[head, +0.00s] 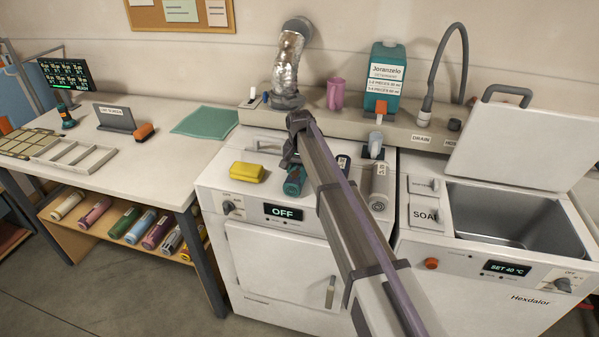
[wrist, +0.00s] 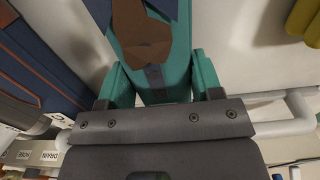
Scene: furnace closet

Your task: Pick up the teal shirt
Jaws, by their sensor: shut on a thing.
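The teal shirt (head: 295,181) is a rolled bundle on the white dryer top, just below my gripper (head: 292,158) in the head view. In the wrist view the teal shirt (wrist: 176,60) lies between the jaws, with brown and dark blue patches on it. My gripper (wrist: 160,92) is shut on it. My arm and wrist hide part of the roll in the head view. I cannot tell whether the roll is clear of the surface.
A yellow bundle (head: 248,172) lies left of the teal shirt. A dark blue roll (head: 342,164) and a grey roll (head: 379,186) lie to the right. A silver duct (head: 289,62) and a teal detergent bottle (head: 384,72) stand behind. The open washer (head: 515,222) is at right.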

